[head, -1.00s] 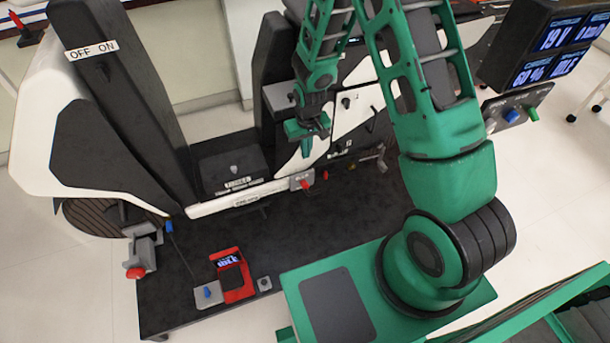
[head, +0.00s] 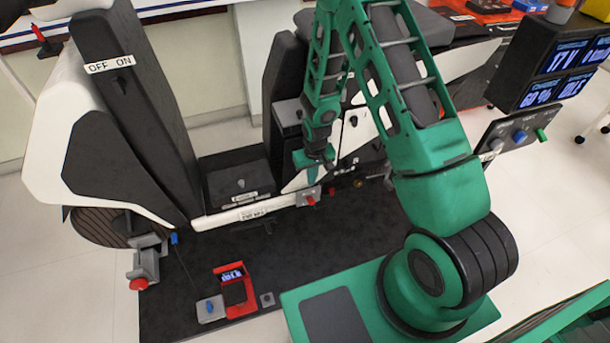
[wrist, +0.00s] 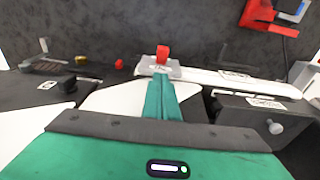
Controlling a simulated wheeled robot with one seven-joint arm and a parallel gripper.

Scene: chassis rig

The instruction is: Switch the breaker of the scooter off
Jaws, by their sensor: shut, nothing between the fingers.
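The scooter (head: 65,160) is white and dark grey and stands along the back of the dark platform. A small red switch (head: 311,201) on a grey plate sits low on its side edge; I cannot read a label that marks it as the breaker. My gripper (head: 313,172) is shut and empty, just above that plate. In the wrist view, my green fingers (wrist: 160,78) point at the grey plate, and the red switch (wrist: 162,54) stands just beyond their tips. I cannot tell whether they touch. An "OFF ON" label (head: 110,64) is on the tall dark panel.
A red-framed device (head: 236,290) and a blue knob (head: 210,307) lie on the platform (head: 300,252). A red knob (head: 139,284) is at the left edge. A display (head: 560,65) stands at right above a panel of knobs. The platform's middle is clear.

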